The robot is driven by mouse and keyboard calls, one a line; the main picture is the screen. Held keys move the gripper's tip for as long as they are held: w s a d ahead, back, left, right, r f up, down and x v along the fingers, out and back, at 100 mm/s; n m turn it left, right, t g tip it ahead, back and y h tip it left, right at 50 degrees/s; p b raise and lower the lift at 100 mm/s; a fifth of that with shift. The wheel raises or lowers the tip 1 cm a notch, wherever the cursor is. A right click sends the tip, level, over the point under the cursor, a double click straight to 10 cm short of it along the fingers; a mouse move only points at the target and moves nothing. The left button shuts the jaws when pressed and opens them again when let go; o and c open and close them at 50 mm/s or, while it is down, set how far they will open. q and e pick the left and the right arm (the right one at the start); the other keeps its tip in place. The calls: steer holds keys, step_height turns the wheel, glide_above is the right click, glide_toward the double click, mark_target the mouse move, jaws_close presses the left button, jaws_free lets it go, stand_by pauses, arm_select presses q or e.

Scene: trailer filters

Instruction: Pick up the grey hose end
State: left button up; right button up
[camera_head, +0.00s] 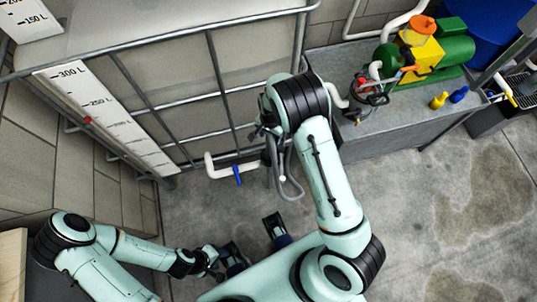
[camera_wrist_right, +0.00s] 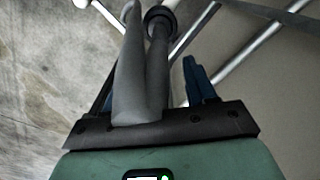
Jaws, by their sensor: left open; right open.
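A grey hose (camera_head: 288,188) hangs in a loop beside the tank cage in the head view, just below my right forearm. In the right wrist view the grey hose (camera_wrist_right: 140,85) rises in two strands in front of the palm. A blue finger (camera_wrist_right: 195,82) of my right gripper stands to the right of the strands; the other finger is mostly hidden. The gripper is open, and I cannot tell whether it touches the hose. Which part is the hose end is unclear. My left gripper (camera_head: 254,242) is open and empty, low over the floor.
A white pipe (camera_head: 218,172) with a blue valve handle (camera_head: 238,175) comes out below the metal tank cage (camera_head: 213,60). A grey counter (camera_head: 400,118) at right holds a green and yellow pump (camera_head: 425,55) and small bottles. Concrete floor is clear at the lower right.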

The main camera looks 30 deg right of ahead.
mark_target(269, 144)
step_height(269, 144, down, 4)
steer(key=f, duration=0.5)
steer(key=shift+s+a+b, duration=0.2)
steer(key=shift+a+b, duration=0.1)
steer(key=shift+a, duration=0.1)
jaws_close()
